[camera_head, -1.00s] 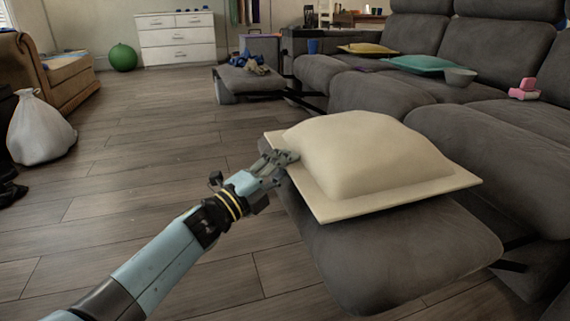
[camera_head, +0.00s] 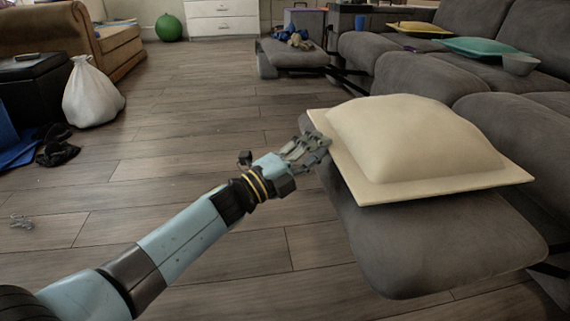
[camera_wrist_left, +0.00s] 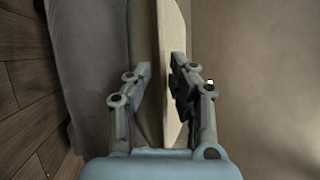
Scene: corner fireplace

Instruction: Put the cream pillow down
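The cream pillow (camera_head: 420,145) lies flat on the grey footrest section (camera_head: 430,240) of the sofa, its thin border over the near-left edge. My left gripper (camera_head: 318,147) is at the pillow's left border, with its fingers spread. In the left wrist view, the pillow's border (camera_wrist_left: 174,40) shows as a pale strip beyond and between the two parted fingers (camera_wrist_left: 160,82). The fingers do not close on it; whether one touches it I cannot tell. My right gripper is not in view.
Wooden floor (camera_head: 180,160) lies open left of the footrest. A white bag (camera_head: 92,95) stands at the left by a dark ottoman (camera_head: 35,85).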

